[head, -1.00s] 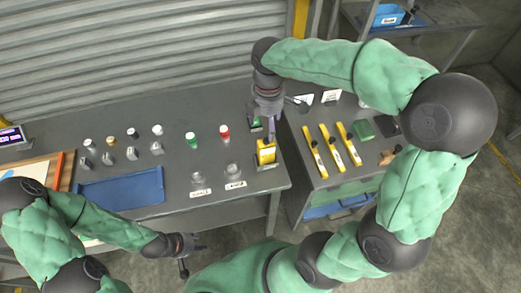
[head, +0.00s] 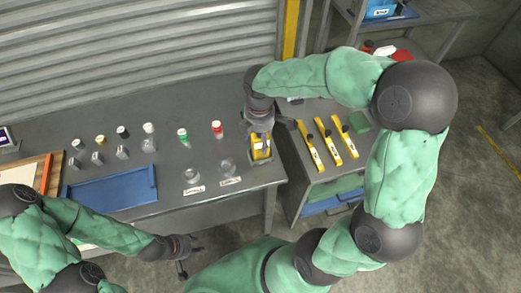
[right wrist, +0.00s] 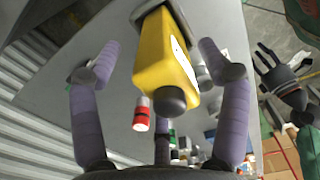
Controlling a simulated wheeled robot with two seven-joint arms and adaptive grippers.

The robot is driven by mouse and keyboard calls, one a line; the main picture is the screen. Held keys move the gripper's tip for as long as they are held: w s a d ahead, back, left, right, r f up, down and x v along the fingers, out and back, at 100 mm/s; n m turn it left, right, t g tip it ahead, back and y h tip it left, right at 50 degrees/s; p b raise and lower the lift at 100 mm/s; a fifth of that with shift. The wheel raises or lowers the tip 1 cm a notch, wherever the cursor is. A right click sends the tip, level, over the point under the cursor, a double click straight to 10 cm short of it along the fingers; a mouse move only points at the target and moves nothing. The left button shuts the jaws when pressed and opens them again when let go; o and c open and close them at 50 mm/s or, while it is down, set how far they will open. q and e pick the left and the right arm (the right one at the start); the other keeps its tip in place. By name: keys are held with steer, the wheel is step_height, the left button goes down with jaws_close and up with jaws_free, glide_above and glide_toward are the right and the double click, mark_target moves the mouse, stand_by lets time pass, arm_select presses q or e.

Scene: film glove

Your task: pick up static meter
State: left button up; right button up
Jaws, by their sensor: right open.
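A yellow block-shaped device with a dark knob, which I take for the static meter (head: 261,153), stands at the right end of the grey table. My right gripper (head: 260,136) is right above it and hides its top in the head view. In the right wrist view the yellow device (right wrist: 163,58) lies between the spread purple fingers of the right gripper (right wrist: 152,60), with gaps on both sides. My left gripper (head: 190,256) is open and empty in front of the table's front edge. It also shows at the right of the right wrist view (right wrist: 283,80).
A blue tray (head: 110,190), several small capped bottles, and white labels (head: 195,190) are on the table. A red-capped bottle (head: 217,130) stands left of the device. A side bench on the right holds three yellow tools (head: 328,145) and a green block (head: 359,121).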

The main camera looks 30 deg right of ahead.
jaws_close()
stand_by(0.4)
